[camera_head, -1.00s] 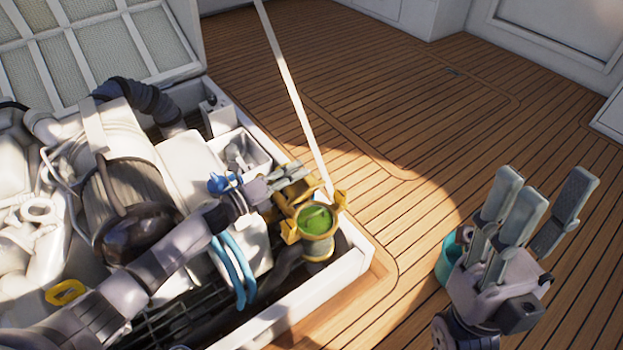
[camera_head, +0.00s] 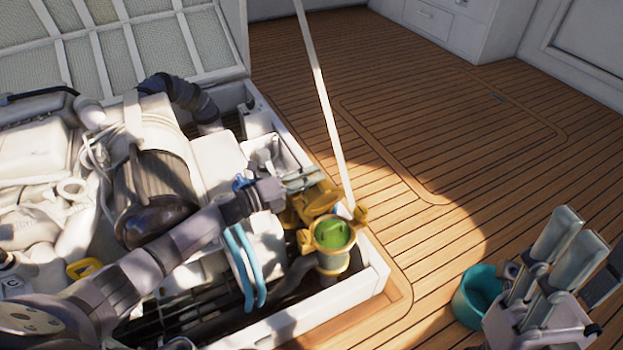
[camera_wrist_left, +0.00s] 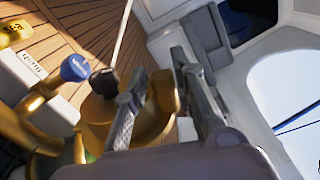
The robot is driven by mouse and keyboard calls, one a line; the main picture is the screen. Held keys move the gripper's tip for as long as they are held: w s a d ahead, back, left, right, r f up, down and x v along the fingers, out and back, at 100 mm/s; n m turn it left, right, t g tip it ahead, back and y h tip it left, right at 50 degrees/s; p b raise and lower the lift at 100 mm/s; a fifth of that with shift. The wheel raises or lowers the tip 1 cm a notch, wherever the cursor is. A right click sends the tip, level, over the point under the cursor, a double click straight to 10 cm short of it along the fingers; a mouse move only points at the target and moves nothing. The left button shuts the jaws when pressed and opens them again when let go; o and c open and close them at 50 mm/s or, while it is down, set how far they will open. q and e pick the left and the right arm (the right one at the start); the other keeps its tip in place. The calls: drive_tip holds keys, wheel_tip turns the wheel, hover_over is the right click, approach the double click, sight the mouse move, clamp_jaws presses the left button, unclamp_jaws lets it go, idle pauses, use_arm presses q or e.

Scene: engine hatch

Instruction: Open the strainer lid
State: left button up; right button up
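The strainer (camera_head: 333,262) is a gold-rimmed cylinder with a green inside, standing at the near right corner of the engine hatch. Its top shows uncovered. A gold lid-like part (camera_head: 318,203) stands tilted just behind the green opening; it also shows in the left wrist view (camera_wrist_left: 155,125). My left gripper (camera_head: 303,179) is at the far side of this gold part. In the left wrist view its fingers (camera_wrist_left: 160,85) are apart, with the gold part seen between or behind them; contact cannot be told. My right gripper (camera_head: 575,262) is open and empty at the lower right.
A teal bucket (camera_head: 478,297) stands on the deck beside my right gripper. A white pole (camera_head: 325,100) rises behind the strainer. Blue hoses (camera_head: 243,268) and engine parts lie left of it. The wooden deck on the right is mostly clear.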

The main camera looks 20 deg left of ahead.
use_arm(q)
drive_tip(key=o, duration=0.3)
wheel_tip(320, 180, up, 10)
drive_tip(key=shift+r, duration=0.1)
idle(0.6)
